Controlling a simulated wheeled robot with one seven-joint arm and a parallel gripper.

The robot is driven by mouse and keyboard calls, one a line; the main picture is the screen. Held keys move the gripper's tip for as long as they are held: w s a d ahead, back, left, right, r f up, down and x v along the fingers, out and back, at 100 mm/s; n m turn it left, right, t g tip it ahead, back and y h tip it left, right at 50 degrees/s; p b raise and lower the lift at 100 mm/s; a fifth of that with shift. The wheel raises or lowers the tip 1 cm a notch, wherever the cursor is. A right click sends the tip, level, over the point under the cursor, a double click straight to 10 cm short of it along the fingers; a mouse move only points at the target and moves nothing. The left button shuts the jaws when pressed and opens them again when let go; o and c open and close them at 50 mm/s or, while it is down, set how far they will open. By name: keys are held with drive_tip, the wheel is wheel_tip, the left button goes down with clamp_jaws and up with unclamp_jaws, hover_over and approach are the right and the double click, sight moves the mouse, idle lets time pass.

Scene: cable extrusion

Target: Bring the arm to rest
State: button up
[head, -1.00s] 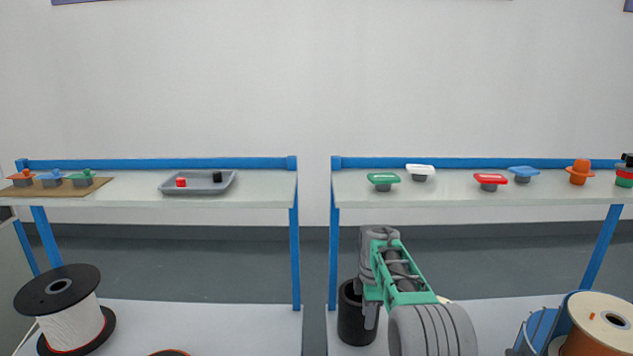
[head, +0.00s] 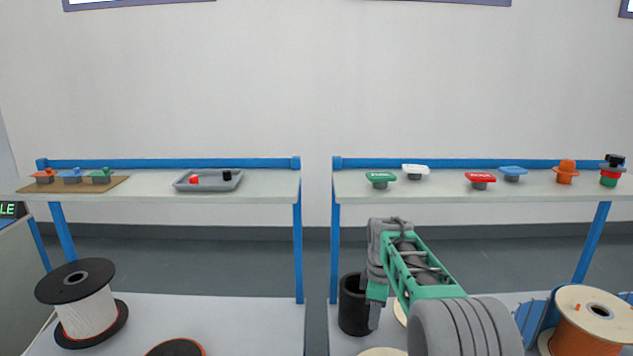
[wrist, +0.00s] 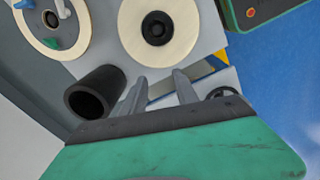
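My arm, green and grey, rises from the bottom of the head view right of centre. My gripper (head: 376,314) points down in front of the right bench, below its top. In the wrist view my gripper (wrist: 158,82) has its two grey fingers apart with nothing between them. A black hollow cylinder (head: 352,306) stands beside the gripper on the lower shelf. It also shows in the wrist view (wrist: 95,90), left of the fingers and apart from them.
The right bench top (head: 440,190) carries several coloured buttons. The left bench (head: 150,205) carries a grey tray (head: 208,186) and a brown board with coloured knobs (head: 45,187). Cable spools (head: 85,310) (head: 600,320) sit low on both sides. A gap separates the benches.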

drive_tip(key=s+r+m+p, duration=0.1)
drive_tip(key=s+r+m, duration=0.3)
drive_tip(key=s+r, duration=0.35)
drive_tip(key=s+m+t+p, duration=0.2)
drive_tip(key=s+m, duration=0.7)
drive_tip(key=s, duration=1.2)
drive_tip(key=shift+s+m+t+p, duration=0.3)
drive_tip(key=shift+m+p, duration=0.1)
drive_tip(key=shift+p, duration=0.1)
